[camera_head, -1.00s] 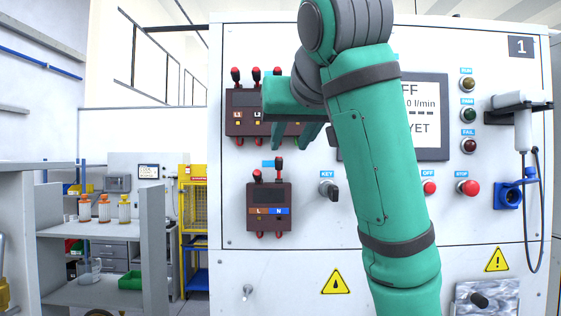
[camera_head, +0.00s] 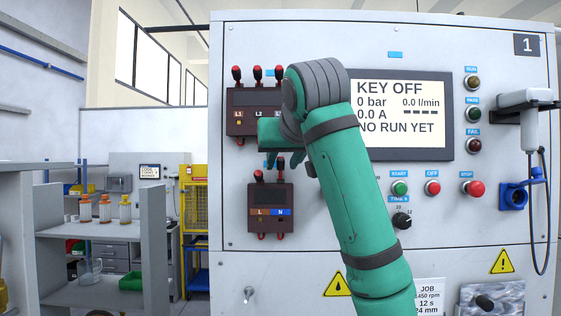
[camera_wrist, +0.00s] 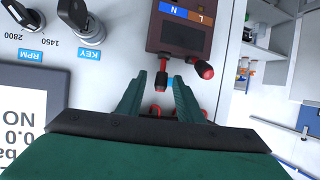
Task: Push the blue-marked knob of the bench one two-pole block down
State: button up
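The two-pole block (camera_head: 270,222) is a dark box on the bench panel with an orange L label and a blue N label (camera_head: 280,212). The wrist view shows it upside down (camera_wrist: 179,38). Its L-side knob (camera_wrist: 204,70) has a red end. The blue-marked N-side knob (camera_wrist: 161,80) shows a dark end between my fingertips; the head view mostly hides it behind them. My gripper (camera_head: 284,163) is just above the block, fingers apart. In the wrist view my gripper (camera_wrist: 161,77) has a fingertip on each side of the N-side knob; contact cannot be told.
A three-pole block (camera_head: 242,98) with red knobs is above, partly behind my arm. The display (camera_head: 412,150) reads KEY OFF. The key switch (camera_wrist: 87,28) and an RPM knob (camera_wrist: 22,13) lie beside the block. Bare panel is left of the block.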

aim_at(281, 178)
jog(key=shift+a, duration=0.1)
grip_shut()
jog(key=shift+s, duration=0.1)
jog(key=s+t, duration=0.1)
jog(key=t, duration=0.1)
jog(key=f+t, duration=0.1)
jog(key=t, duration=0.1)
jog(key=shift+s+f+n, duration=0.2)
jog(key=shift+s+n, duration=0.1)
jog(key=shift+s, duration=0.1)
jog(key=shift+s+f+n+t+y, duration=0.15)
jog(key=shift+s+f+t+y, duration=0.15)
jog(key=shift+t, duration=0.55)
jog(key=shift+s+f+n+t+y, duration=0.2)
jog(key=shift+s+f+t+y, duration=0.15)
jog(key=shift+t, duration=0.45)
jog(key=shift+s+f+n+t+y, duration=0.15)
jog(key=shift+f+t+y, duration=0.2)
jog(key=shift+t, duration=0.5)
jog(key=shift+f, duration=0.1)
